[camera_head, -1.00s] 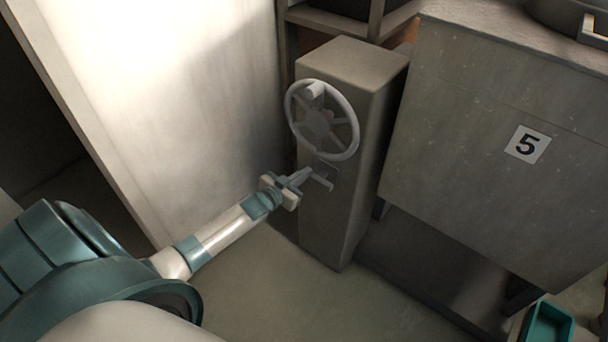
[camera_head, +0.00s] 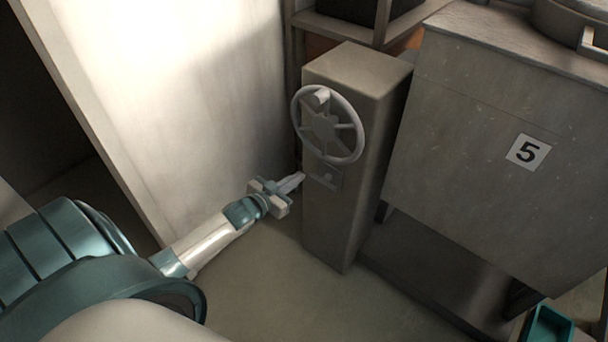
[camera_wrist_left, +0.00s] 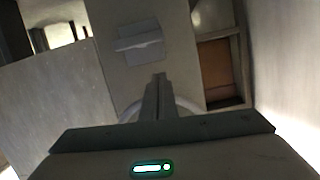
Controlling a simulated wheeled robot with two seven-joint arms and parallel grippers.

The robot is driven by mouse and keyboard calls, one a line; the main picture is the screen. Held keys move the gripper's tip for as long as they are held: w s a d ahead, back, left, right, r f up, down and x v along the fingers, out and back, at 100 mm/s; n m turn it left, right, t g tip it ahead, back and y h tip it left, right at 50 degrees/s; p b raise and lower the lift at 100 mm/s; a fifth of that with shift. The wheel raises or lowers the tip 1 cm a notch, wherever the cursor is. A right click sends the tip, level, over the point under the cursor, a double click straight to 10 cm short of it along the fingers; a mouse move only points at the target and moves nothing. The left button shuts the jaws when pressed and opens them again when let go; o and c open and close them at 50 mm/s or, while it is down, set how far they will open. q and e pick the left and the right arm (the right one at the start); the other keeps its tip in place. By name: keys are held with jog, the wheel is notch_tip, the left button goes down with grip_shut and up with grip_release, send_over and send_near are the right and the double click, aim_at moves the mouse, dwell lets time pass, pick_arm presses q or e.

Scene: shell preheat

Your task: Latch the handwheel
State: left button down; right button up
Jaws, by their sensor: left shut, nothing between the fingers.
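The grey handwheel (camera_head: 325,125) is a spoked wheel with a knob on its rim, on the front face of a tall grey pedestal (camera_head: 335,225). Part of the wheel rim (camera_wrist_left: 186,103) shows behind the fingers. My right gripper is out of view.
A pale panel (camera_head: 190,100) stands left of the pedestal. A large grey cabinet marked 5 (camera_head: 455,130) stands close on its right. A shelf frame (camera_head: 340,30) is behind. The floor (camera_head: 275,280) in front is clear. A teal tray (camera_head: 548,325) is at lower right.

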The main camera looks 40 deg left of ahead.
pick_arm(q)
jog(key=shift+v, duration=1.5)
jog(key=s+d+f+g, duration=0.25)
jog(key=s+f, duration=0.35)
jog(key=f, duration=0.6)
jog(key=s+d+f+g, duration=0.2)
jog(key=s+d+f, duration=0.3)
jog(key=f, duration=0.8)
jog(key=s+d+f+g, duration=0.1)
jog(key=s+d+f, duration=0.4)
jog(key=s, duration=0.3)
jog(key=s+d+f+g, duration=0.2)
jog(key=s+d+f, duration=0.3)
jog(key=s+f, duration=0.2)
jog(key=s+d+f+m+g, duration=0.1)
jog(key=s+d+f+g, duration=0.1)
jog(key=s+d+f, duration=0.3)
jog(key=s+f, duration=0.1)
jog(key=s, duration=0.3)
jog(key=shift+s+d+f+h, duration=0.15)
jog(key=shift+s+d+h, duration=0.15)
jog(key=shift+d, duration=0.05)
jog(key=shift+a+g, duration=0.1)
jog(key=shift+g, duration=0.15)
